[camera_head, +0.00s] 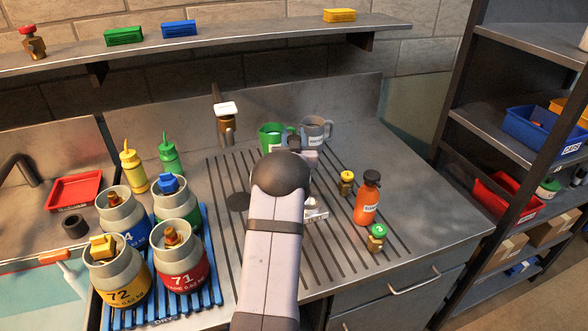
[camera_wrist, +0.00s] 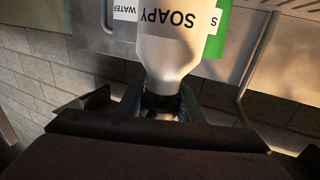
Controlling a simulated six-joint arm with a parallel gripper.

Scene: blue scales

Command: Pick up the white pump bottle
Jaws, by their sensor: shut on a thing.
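In the wrist view, the white bottle (camera_wrist: 178,45) with a "SOAPY" label appears upside down in the picture. My gripper (camera_wrist: 160,98) has its dark fingers on both sides of the bottle's dark neck and is shut on it. The pump top is hidden by my gripper. In the head view, my arm hides most of the gripper and bottle. A pale piece (camera_head: 314,213) shows just right of my forearm, but I cannot tell if it is part of the bottle.
Green (camera_head: 272,137) and grey (camera_head: 316,130) mugs stand behind. An orange bottle (camera_head: 367,200) and small brass items (camera_head: 377,238) are at right. Several gas cylinders (camera_head: 181,262) stand on a blue rack (camera_head: 212,290) at left. A wall shelf (camera_head: 210,45) runs above.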

